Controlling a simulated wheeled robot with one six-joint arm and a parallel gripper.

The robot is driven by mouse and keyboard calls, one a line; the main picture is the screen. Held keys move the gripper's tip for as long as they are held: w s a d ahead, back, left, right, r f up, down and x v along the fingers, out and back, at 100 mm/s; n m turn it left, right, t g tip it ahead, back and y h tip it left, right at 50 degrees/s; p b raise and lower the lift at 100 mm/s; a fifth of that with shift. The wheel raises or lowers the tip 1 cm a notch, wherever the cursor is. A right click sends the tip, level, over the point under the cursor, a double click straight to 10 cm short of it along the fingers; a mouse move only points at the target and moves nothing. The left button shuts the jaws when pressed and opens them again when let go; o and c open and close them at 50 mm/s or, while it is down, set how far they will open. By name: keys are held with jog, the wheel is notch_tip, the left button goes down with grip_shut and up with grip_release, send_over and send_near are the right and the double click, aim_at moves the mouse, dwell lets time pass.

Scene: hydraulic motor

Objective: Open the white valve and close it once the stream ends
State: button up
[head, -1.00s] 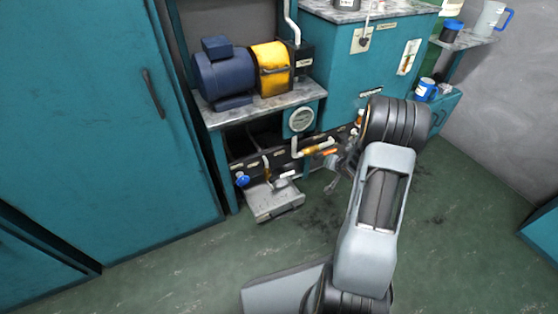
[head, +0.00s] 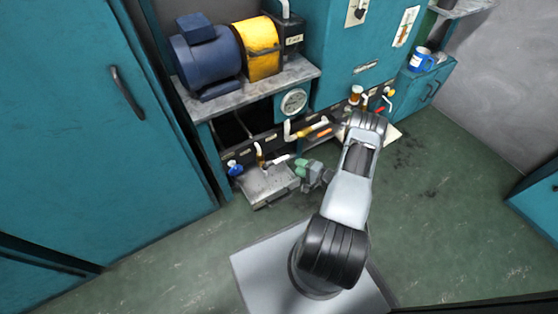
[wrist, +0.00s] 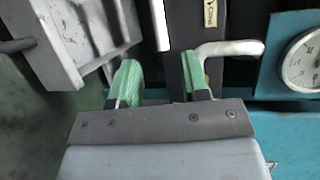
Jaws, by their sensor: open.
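A white valve handle (head: 279,160) sticks out from the dark panel low under the bench, just above the grey tray (head: 262,190). In the wrist view, a white bar (wrist: 160,25) beyond the fingers appears to be this handle. My gripper (head: 302,168), with green finger pads, is beside the right end of the tray, close to the handle. In the wrist view, my gripper (wrist: 160,82) is open and empty, with the white bar ahead of the gap. I see no stream; the valve's outlet is not clear.
A white elbow pipe (head: 289,131) sits close to the right finger in the wrist view, below a round gauge (head: 294,101). The blue motor (head: 206,60) stands on the bench above. Floor on the right is clear.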

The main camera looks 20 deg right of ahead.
aim_at(283, 159)
jog(key=b+x, duration=0.2)
jog(key=x, duration=0.7)
jog(key=shift+w+f+b, duration=0.1)
jog(key=shift+w+b, duration=0.15)
jog(key=shift+b, duration=0.1)
grip_shut()
